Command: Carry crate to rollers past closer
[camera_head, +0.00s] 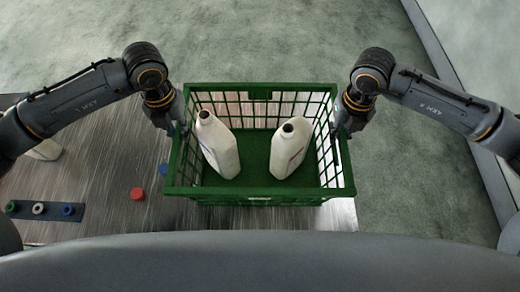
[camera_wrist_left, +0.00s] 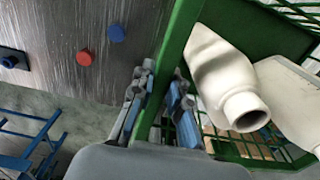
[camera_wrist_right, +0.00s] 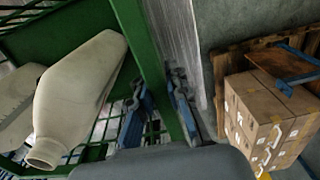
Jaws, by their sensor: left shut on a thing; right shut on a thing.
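A green crate (camera_head: 260,191) with slatted sides hangs between my two grippers, in front of my body and over the metal table's right part. Two white open-necked bottles (camera_head: 217,145) (camera_head: 290,148) stand in it, leaning a little. My left gripper (camera_head: 178,122) is shut on the crate's left rim; in the left wrist view its fingers (camera_wrist_left: 158,108) straddle the green rim. My right gripper (camera_head: 341,124) is shut on the right rim; in the right wrist view its fingers (camera_wrist_right: 157,105) straddle it. I cannot tell whether the crate's underside touches the table. No rollers or closer are recognisable.
A metal table (camera_head: 95,185) lies below and left. On it are a red cap (camera_head: 137,194), a blue cap (camera_head: 163,169) and a dark strip with several caps (camera_head: 40,208). Cardboard boxes (camera_wrist_right: 265,115) on a pallet show in the right wrist view. Green floor (camera_head: 270,45) ahead is open.

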